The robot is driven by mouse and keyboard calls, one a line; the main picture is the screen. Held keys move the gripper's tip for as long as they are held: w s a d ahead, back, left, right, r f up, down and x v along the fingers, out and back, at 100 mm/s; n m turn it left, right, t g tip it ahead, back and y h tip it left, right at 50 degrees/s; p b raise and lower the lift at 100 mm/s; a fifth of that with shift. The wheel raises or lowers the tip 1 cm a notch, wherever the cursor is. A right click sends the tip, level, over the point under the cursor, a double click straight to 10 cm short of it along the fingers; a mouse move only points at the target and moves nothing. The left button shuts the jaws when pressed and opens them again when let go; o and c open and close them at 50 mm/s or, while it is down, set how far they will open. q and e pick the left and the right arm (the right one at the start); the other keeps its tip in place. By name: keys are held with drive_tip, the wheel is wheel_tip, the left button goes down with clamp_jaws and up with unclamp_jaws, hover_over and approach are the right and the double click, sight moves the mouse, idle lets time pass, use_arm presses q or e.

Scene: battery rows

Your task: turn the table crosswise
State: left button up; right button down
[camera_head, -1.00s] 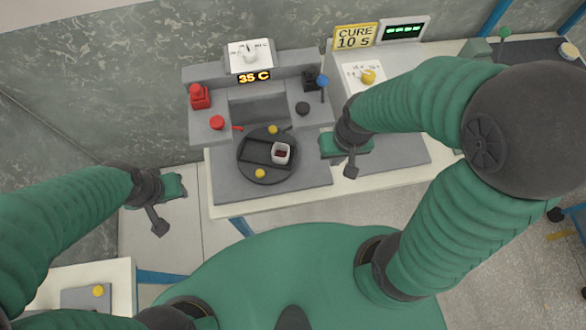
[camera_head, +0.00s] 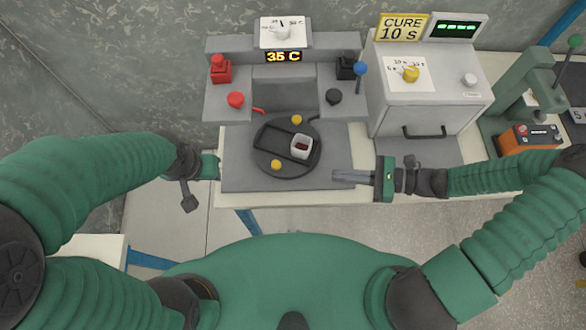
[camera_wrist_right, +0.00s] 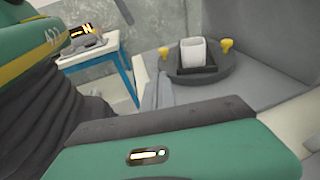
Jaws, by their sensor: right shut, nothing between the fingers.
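The round dark turntable (camera_head: 270,164) lies on a grey plate in front of the grey machine. Its long recess runs from upper left to lower right, with a white cup (camera_head: 302,146) at the right end. The cup has dark red contents. Yellow knobs stand at the far edge (camera_head: 297,119) and near edge (camera_head: 276,164). My right gripper (camera_head: 336,177) is shut and empty, right of the turntable, pointing left, apart from it. The turntable (camera_wrist_right: 205,76) and cup (camera_wrist_right: 193,52) also show in the right wrist view. My left gripper (camera_head: 212,166) is left of the turntable, its jaws unclear.
The machine behind has a red knob (camera_head: 236,99), a black knob (camera_head: 333,96) and a "35 C" display (camera_head: 283,57). A cure oven (camera_head: 430,95) stands to the right, with an orange device (camera_head: 530,137) beyond it. The grey plate is clear between turntable and right gripper.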

sight(281, 165)
drive_tip(key=shift+w+d+r+m+t, duration=0.15)
drive_tip(key=shift+w+m+t, duration=0.15)
drive_tip(key=shift+w+t, duration=0.15)
drive_tip(key=shift+a, duration=0.3)
drive_tip(key=x, duration=1.3)
drive_tip(key=shift+s+a+p, duration=0.1)
drive_tip(key=shift+a+p, duration=0.2)
drive_tip(key=shift+p, duration=0.05)
